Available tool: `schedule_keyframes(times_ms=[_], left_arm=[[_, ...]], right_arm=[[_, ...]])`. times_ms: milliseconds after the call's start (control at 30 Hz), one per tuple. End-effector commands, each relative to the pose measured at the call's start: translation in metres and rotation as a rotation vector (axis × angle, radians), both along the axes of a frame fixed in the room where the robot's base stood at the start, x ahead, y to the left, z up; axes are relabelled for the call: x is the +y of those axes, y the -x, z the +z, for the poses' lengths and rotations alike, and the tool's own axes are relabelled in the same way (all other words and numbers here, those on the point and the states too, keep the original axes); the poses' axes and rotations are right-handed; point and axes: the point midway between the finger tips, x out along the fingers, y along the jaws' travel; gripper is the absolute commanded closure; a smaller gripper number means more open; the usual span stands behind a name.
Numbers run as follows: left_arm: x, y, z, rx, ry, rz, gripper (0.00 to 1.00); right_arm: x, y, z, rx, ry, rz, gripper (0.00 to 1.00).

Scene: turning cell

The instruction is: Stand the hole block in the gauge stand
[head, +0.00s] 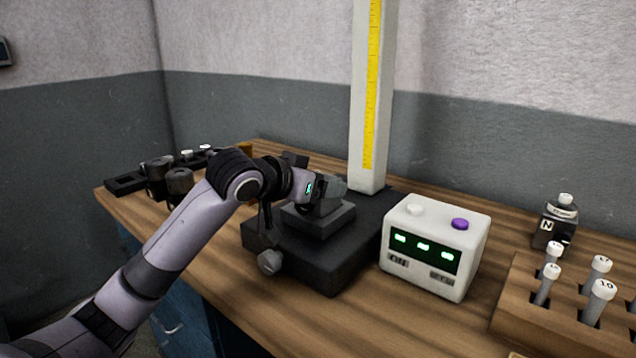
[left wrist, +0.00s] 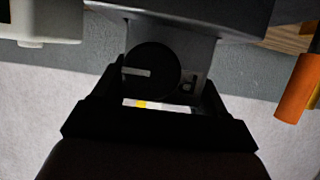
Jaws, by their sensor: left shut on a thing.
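The gauge stand has a black base (head: 325,268), a raised dark block on top (head: 320,222) and a tall white column (head: 373,100) with a yellow scale. My left gripper (head: 322,192) is just over the raised block, in front of the column. In the left wrist view, my left gripper (left wrist: 158,108) is shut on the grey hole block (left wrist: 196,82), which shows a dark round hole and a letter. The block's lower side is hidden in the head view, so I cannot tell whether it touches the stand. My right gripper is not in view.
A white box with green displays (head: 435,248) stands close to the right of the stand. A wooden rack (head: 540,315) with several numbered pins and a small dark bottle-like item (head: 555,226) are farther right. Dark fixtures (head: 170,180) occupy the bench's left end.

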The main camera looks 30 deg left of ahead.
Motion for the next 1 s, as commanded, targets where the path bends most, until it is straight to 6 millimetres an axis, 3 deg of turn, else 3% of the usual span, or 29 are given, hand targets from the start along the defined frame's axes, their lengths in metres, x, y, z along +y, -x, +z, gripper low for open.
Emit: schedule_keyframes(times_ms=[67,100,167,467,1000], left_arm=[[0.0,0.0,0.007,-0.018,0.0,0.001,1.0],[0.0,0.0,0.007,-0.017,0.0,0.001,0.18],[0.001,0.0,0.006,-0.015,0.0,0.001,0.0],[0.0,0.002,-0.002,0.006,0.0,-0.001,0.0],[0.005,0.062,0.028,-0.009,-0.001,0.001,0.0]], right_arm=[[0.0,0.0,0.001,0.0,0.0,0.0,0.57],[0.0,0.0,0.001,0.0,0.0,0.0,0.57],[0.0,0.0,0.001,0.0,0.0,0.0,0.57],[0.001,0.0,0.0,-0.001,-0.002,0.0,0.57],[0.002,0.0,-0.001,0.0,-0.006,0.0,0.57]])
